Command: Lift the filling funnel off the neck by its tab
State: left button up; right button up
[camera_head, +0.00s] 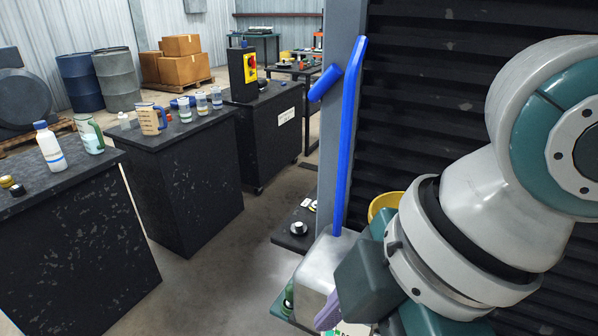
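A yellow rounded rim (384,204), which looks like the filling funnel, shows just behind my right arm. Most of it is hidden by the arm, so its tab and the neck under it cannot be seen. My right arm comes in from the right and covers the lower right of the view. The dark block at its end (366,276) looks like the body of my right gripper. My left gripper is not in view.
A grey metal box (324,262) stands beside the arm's end, with a tall blue bar (350,135) rising above it. A small purple piece (328,312) shows below. Dark benches (185,180) at left carry bottles and a jug (151,118). Floor between is clear.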

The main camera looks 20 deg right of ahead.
jog(key=w+d+r+n+g+h, duration=0.1)
jog(key=w+d+r+n, duration=0.1)
jog(key=d+r+n, duration=0.1)
jog(key=w+d+r+n+h, duration=0.1)
jog(key=w+d+r+n, duration=0.1)
jog(key=d+r+n, duration=0.1)
jog(key=w+d+r+n+g+h, duration=0.1)
jog(key=w+d+r+n, duration=0.1)
jog(key=d+r+n, duration=0.1)
jog(key=shift+w+d+r+n+g, duration=0.1)
jog(key=shift+w+d+n+g, duration=0.2)
jog(key=shift+d+n, duration=0.5)
jog(key=shift+d, duration=0.1)
notch_tip(320, 180, down, 10)
jog(key=shift+r+p, duration=0.2)
jog(key=shift+p, duration=0.5)
jog(key=shift+c, duration=0.4)
grip_shut()
